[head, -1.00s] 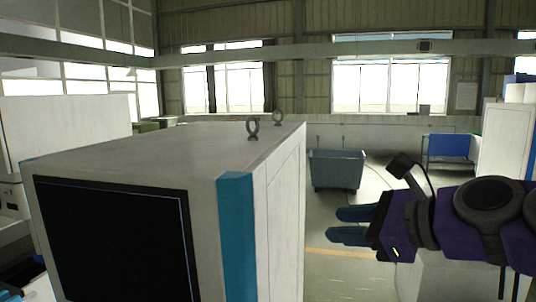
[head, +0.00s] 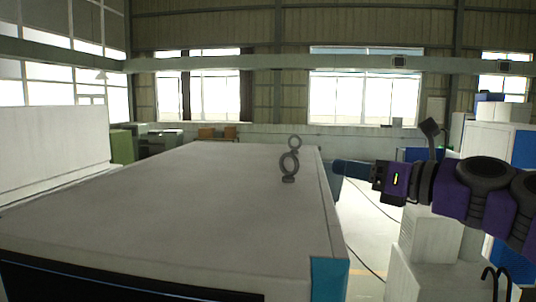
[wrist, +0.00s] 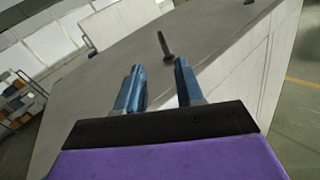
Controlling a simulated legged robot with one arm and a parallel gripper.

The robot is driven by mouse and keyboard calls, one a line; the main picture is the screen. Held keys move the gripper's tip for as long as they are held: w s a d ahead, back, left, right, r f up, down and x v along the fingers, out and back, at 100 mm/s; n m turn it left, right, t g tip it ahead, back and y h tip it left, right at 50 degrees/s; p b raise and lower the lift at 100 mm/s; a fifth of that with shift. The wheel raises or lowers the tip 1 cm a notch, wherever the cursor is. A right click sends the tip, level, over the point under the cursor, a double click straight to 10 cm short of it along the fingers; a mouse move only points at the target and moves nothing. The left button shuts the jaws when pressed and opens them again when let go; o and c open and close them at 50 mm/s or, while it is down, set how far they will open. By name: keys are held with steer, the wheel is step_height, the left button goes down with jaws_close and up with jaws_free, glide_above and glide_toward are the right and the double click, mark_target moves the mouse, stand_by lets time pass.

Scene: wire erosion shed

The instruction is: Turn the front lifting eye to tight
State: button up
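The front lifting eye (head: 289,166) is a dark grey ring on a short base, upright on the pale top of the machine cabinet (head: 180,215), near its right edge. A second lifting eye (head: 295,143) stands behind it. My gripper (head: 338,168) is to the right of the front eye, at about the height of the cabinet top and apart from the eye. In the wrist view my gripper's two blue fingers (wrist: 156,80) are spread with nothing between them. The front eye (wrist: 165,46) shows nearly edge-on beyond the fingertips. The other eye (wrist: 249,2) is at the top edge.
The cabinet's right edge and side drop to the floor beside my gripper. Pale blocks (head: 430,245) stand on the right below my arm. A white panel (head: 50,155) stands at the left. The cabinet top around the eyes is clear.

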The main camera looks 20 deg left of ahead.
mark_target(286, 155)
steer(key=x, duration=1)
steer(key=p+x, duration=0.1)
steer(key=x, duration=0.4)
steer(key=shift+s+a, duration=0.15)
steer(key=shift+a, duration=0.5)
steer(key=shift+w+d, duration=0.3)
steer(key=shift+d+r, duration=0.15)
steer(key=shift+d, duration=0.4)
steer(key=shift+d+r, duration=0.15)
steer(key=shift+d, duration=0.45)
steer(key=a, duration=0.2)
steer(key=shift+a+f, duration=0.25)
steer(key=shift+a, duration=0.15)
steer(key=shift+c, duration=1.4)
steer(key=shift+w+a, duration=0.1)
steer(key=shift+a, duration=0.15)
steer(key=shift+c, duration=0.8)
steer(key=shift+w+f, duration=0.1)
steer(key=shift+c, duration=0.8)
steer(key=shift+d, duration=0.2)
jaws_close()
steer(key=shift+d, duration=0.2)
